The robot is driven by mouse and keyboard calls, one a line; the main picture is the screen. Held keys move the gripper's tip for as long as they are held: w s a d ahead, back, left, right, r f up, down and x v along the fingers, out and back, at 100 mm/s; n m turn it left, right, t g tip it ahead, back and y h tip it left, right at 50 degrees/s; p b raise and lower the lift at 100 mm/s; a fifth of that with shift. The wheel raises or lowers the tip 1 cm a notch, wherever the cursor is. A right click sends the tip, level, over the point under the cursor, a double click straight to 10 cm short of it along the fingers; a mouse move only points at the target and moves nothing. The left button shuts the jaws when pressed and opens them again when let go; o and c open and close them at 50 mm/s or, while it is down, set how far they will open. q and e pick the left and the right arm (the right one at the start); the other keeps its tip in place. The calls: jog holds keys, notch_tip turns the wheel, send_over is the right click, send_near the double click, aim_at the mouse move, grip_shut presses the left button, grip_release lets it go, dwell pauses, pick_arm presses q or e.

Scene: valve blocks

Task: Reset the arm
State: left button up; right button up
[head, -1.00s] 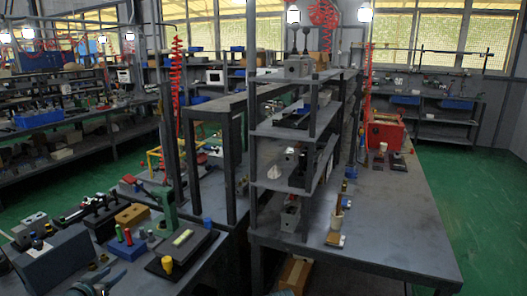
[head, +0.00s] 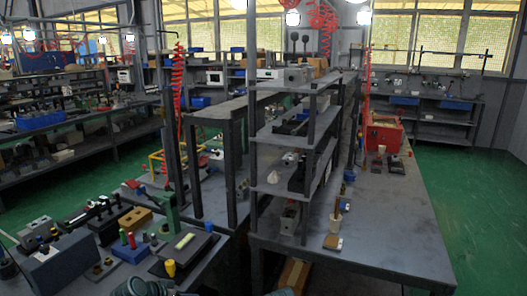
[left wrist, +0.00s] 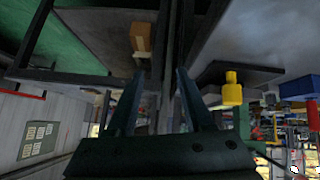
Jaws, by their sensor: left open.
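My left gripper (left wrist: 160,72) shows in the left wrist view with its two dark fingers apart and nothing between them. A part of my left arm (head: 145,288) shows at the bottom edge of the head view, in front of the left bench; the fingers are not visible there. In the wrist view a yellow knob (left wrist: 232,90) lies to the right of the fingers; the fingers do not touch it. The same yellow knob (head: 170,268) stands by a dark flat block (head: 184,252) in the head view. My right gripper is not in view.
The left bench holds a large grey block (head: 58,264), a tan block (head: 135,219) and small coloured pegs (head: 131,240). A grey shelf rack (head: 290,188) stands in the middle. The right bench top (head: 395,225) is mostly clear. A cardboard box (head: 293,275) sits below it.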

pick_arm(q)
jog(key=s+d+m+g+y+p, duration=0.1)
jog(key=s+d+g+y+p, duration=0.4)
jog(key=s+d, duration=1)
jog(key=d+g, duration=0.2)
jog(key=g, duration=0.1)
jog(key=shift+s+d+r+y, duration=0.15)
jog(key=shift+s+r+y, duration=0.05)
jog(key=shift+s+y, duration=0.1)
jog(key=shift+w+f, duration=0.1)
jog(key=c, duration=0.3)
